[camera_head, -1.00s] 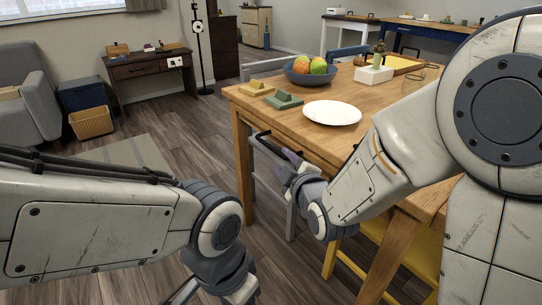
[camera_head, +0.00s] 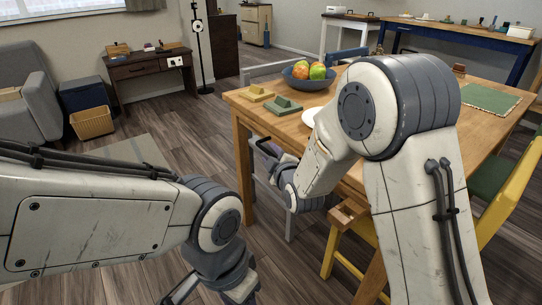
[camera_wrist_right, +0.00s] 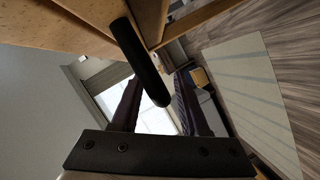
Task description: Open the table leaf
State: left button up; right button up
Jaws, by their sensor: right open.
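The wooden table (camera_head: 243,103) stands right of centre in the head view; my right arm hides much of its near side. I cannot tell the leaf from the rest of the table. In the right wrist view a black bar handle (camera_wrist_right: 138,58) sits by the wood's edge (camera_wrist_right: 62,28). My right gripper (camera_head: 268,154) is at the table's near left edge, below the top. In the right wrist view its fingers (camera_wrist_right: 158,82) are open, with the bar between them in the picture; contact cannot be told. My left gripper (camera_head: 212,292) is low in the head view, partly cut off.
A yellow chair (camera_head: 512,190) stands at the right. Floor left of the table is clear.

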jog(key=shift+c, duration=0.3)
grip_shut()
dwell(1.2)
